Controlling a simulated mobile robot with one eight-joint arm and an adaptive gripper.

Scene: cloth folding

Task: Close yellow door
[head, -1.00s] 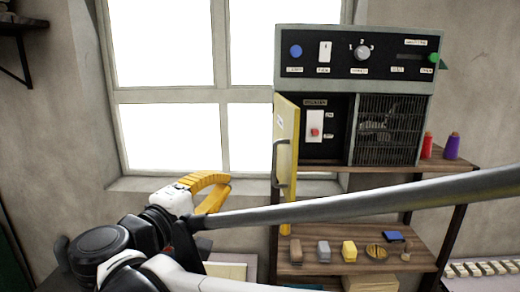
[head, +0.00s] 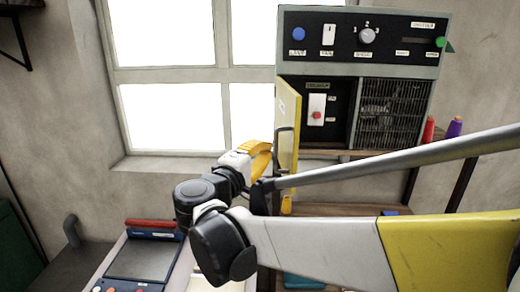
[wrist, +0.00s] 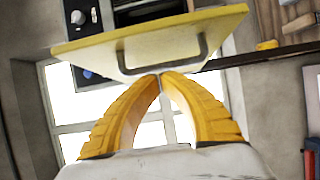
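The yellow door (head: 288,125) stands open at the left side of the cabinet, swung out toward me. Its dark grey bar handle (head: 283,155) is on the face toward the window. In the wrist view the door (wrist: 150,42) spans the top, with the handle (wrist: 165,68) just beyond my fingertips. My gripper (wrist: 161,76) has its two yellow fingers drawn together at the tips, with nothing visible held between them. It seems at or very near the handle; contact cannot be told. In the head view my gripper (head: 262,158) is left of the door, its tips partly hidden.
The cabinet's control panel (head: 362,42) has knobs and switches. A red switch (head: 317,114) is inside the open compartment, beside a grille (head: 390,112). Red (head: 428,130) and purple (head: 454,128) spools stand at right. A blue-framed device (head: 145,258) lies lower left.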

